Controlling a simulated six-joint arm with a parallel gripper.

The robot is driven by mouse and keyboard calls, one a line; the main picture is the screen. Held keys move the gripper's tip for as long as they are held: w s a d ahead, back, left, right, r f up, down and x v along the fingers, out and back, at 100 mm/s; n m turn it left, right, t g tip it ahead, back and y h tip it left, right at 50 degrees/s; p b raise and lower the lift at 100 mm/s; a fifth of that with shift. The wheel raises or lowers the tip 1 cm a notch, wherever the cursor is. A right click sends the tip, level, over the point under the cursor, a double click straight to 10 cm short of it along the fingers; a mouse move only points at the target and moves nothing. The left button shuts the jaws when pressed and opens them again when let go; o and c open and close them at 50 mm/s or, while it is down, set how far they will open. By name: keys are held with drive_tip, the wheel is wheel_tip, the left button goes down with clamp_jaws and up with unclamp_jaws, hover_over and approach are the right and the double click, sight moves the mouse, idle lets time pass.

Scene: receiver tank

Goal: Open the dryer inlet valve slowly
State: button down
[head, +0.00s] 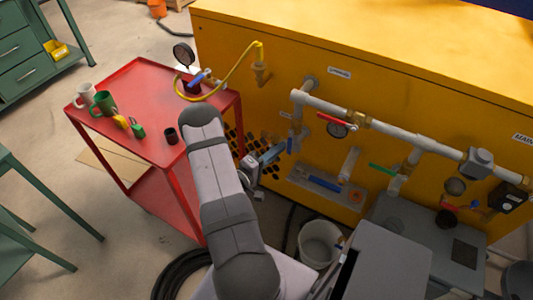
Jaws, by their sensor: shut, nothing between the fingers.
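A white pipe (392,133) runs along the yellow cabinet front (300,60). A red lever handle (335,120) sits on it near the left end, roughly in line with the pipe, beside a round gauge. A green lever handle (383,170) is on a branch lower right. A blue handle (290,146) is on the left drop. No readable label shows which is the dryer inlet valve. My gripper (277,152) is shut and empty, near the cabinet front, left of and below the red lever, close to the blue handle. Whether it touches that handle I cannot tell.
A red cart (140,85) at left holds mugs, a gauge and a yellow hose (238,72) running to the cabinet. A tool shelf (325,184) hangs below the pipe. A white bucket (318,243) and grey box (420,225) stand below. Black hose coils lie on the floor.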

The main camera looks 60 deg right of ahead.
drive_tip(key=w+a+b, duration=0.1)
drive_tip(key=w+a, duration=0.5)
drive_tip(key=a, duration=0.3)
drive_tip(key=shift+w+a+b, duration=0.2)
drive_tip(key=shift+a+b, duration=0.15)
